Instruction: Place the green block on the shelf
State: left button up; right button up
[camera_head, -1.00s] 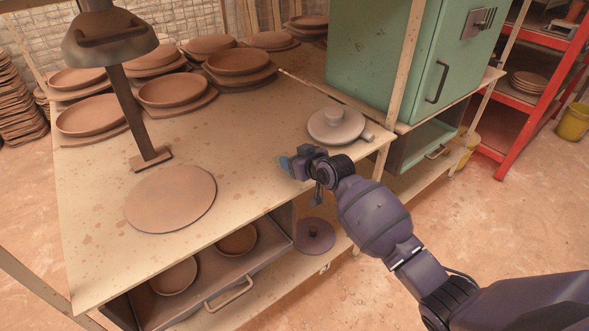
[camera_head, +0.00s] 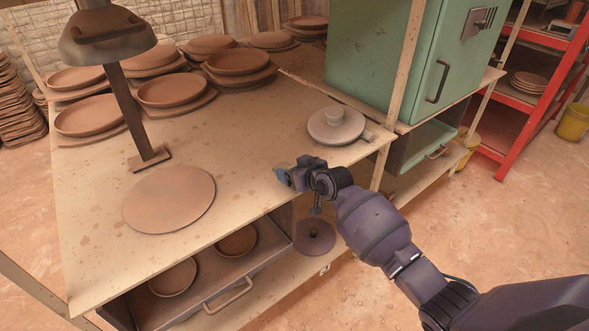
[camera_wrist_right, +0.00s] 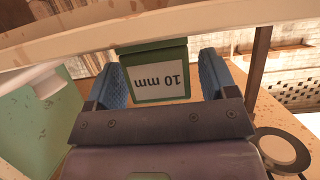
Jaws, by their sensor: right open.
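The green block (camera_wrist_right: 156,88) shows in the right wrist view. It has a white label reading "10 mm", upside down in the picture. My right gripper (camera_wrist_right: 161,82) is open, with one blue finger on each side of the block. A gap shows between the block and the right-hand finger. The block lies just below a pale board edge (camera_wrist_right: 130,32) in that picture; whether they touch is unclear. In the head view my right gripper (camera_head: 281,174) is over the front part of the worktable (camera_head: 240,125), and I cannot make out the block there. My left gripper is out of view.
A round clay disc (camera_head: 168,200) lies left, near a lamp post (camera_head: 135,115). Stacked plates (camera_head: 172,90) fill the back. An open drawer (camera_head: 255,268) juts out below.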

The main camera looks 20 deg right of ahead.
jog(key=shift+r, duration=0.1)
jog(key=shift+r, duration=0.1)
jog(key=shift+s+d+r, duration=0.15)
jog(key=shift+s+d, duration=0.05)
jog(key=shift+s, duration=0.2)
jog(key=p+v, duration=0.2)
jog(key=v, duration=0.9)
jog(key=s+d+f+m+h, duration=0.1)
jog(key=s+f, duration=0.4)
jog(key=s, duration=0.4)
jog(key=s+d+f+m+h, duration=0.1)
jog(key=s+f+h, duration=0.1)
jog(key=s+f, duration=0.3)
jog(key=s+d+f+m+g+h, duration=0.1)
jog(key=s+f, duration=0.4)
jog(key=s, duration=0.8)
jog(key=shift+d+f+h, duration=0.35)
jog(key=shift+d+h, duration=0.05)
jog(key=shift+s, duration=0.15)
